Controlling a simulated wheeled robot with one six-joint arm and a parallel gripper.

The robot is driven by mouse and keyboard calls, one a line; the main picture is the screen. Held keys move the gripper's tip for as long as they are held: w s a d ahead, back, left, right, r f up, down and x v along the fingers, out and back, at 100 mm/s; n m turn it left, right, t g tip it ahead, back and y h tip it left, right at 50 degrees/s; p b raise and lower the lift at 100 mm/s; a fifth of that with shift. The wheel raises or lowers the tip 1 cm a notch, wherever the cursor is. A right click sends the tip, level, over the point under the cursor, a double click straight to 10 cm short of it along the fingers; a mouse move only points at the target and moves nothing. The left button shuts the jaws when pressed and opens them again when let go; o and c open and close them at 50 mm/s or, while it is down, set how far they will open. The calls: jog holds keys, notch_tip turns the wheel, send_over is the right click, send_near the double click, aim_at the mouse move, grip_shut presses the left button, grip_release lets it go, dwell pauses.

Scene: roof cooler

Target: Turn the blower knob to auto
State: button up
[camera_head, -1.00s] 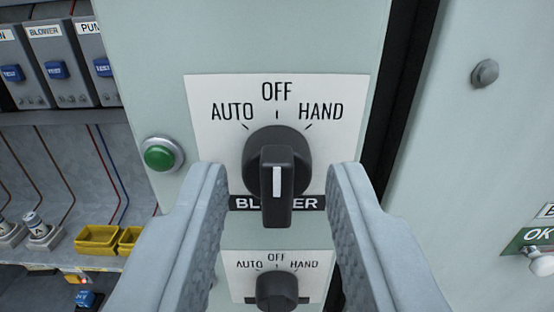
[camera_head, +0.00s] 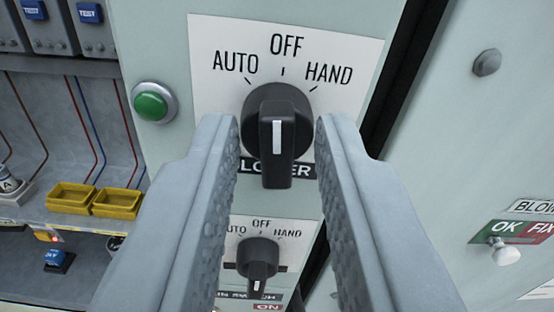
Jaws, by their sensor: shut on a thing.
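The black blower knob (camera_head: 277,150) is on a white plate (camera_head: 215,90) marked AUTO, OFF and HAND. Its white pointer line stands upright in the picture, towards OFF. AUTO is at the upper left of the knob and HAND at the upper right. My gripper (camera_head: 278,122) has one finger on each side of the knob and is shut on it. The fingers partly cover the BLOWER label (camera_head: 303,169) below the knob.
A second, similar knob (camera_head: 258,257) sits just below, between my fingers. A green button (camera_head: 152,103) is at the left. Yellow trays (camera_head: 118,203) are at lower left. A white toggle (camera_head: 504,252) by an OK/FIX label is at right.

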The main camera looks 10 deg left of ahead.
jog(key=n, duration=0.7)
jog(key=shift+a+f, duration=0.1)
dwell(0.5)
jog(key=o, duration=0.7)
jog(key=shift+s, duration=0.1)
jog(key=v, duration=1.7)
jog(key=shift+s, duration=0.15)
